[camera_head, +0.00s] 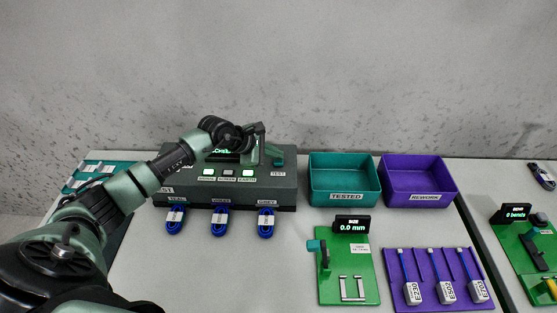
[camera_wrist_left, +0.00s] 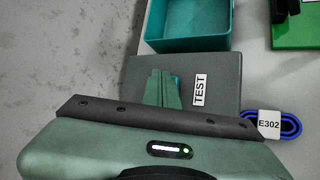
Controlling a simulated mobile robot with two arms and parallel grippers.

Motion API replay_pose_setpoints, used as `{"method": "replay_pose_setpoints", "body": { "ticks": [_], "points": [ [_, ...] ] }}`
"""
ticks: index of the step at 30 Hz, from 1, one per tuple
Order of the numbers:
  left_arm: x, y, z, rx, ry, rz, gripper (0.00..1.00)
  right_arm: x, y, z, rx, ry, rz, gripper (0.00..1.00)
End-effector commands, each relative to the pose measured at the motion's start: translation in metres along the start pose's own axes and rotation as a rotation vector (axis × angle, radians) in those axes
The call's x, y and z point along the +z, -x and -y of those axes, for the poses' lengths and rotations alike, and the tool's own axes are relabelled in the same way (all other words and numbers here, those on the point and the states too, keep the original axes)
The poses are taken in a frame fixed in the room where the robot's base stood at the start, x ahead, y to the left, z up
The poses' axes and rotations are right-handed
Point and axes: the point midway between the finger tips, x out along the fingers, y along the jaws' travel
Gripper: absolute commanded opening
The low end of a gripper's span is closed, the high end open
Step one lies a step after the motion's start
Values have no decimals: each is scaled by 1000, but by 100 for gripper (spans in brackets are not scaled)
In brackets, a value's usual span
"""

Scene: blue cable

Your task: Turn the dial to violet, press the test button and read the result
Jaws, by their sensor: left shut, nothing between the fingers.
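The dark grey test box (camera_head: 225,190) stands at the back left of the table. Its display (camera_head: 222,155) shows green text, mostly covered by my left arm. Three small lamps sit on top; the left lamp (camera_head: 208,172) and right lamp (camera_head: 248,172) look bright, the middle one (camera_head: 227,172) duller. The teal test button (camera_head: 277,160) is at the box's right end, by a TEST label (camera_wrist_left: 200,90). My left gripper (camera_head: 266,154) is shut and empty over it; its fingers (camera_wrist_left: 162,88) partly cover the teal part. Touching or not, I cannot tell. I cannot make out the dial.
Coiled blue cables (camera_head: 175,221) lie along the box's front under small labels. A teal TESTED bin (camera_head: 345,197) and violet REWORK bin (camera_head: 412,200) stand to the right. A green gauge (camera_head: 335,265) reads 0.0 mm, beside a violet cable rack (camera_head: 405,265).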

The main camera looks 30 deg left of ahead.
Motion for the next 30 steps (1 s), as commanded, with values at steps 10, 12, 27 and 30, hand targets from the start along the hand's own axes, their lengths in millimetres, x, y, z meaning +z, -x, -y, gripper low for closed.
{"method": "replay_pose_setpoints", "body": {
  "ticks": [10, 12, 27, 30],
  "points": [
    [-2, -2, 2, -3, 0, -2, 0, 0, -2, 1, -1, 0, 0, 36],
    [-2, -2, 2, -3, 0, -2, 0, 0, -2, 1, -1, 0, 0, 36],
    [7, 11, -8, -2, -1, -2, 0, -1, 6, 2, -2, -1, 0, 36],
    [8, 11, -8, -2, -1, -2, 0, -1, 6, 2, -2, -1, 0, 36]
  ]
}}
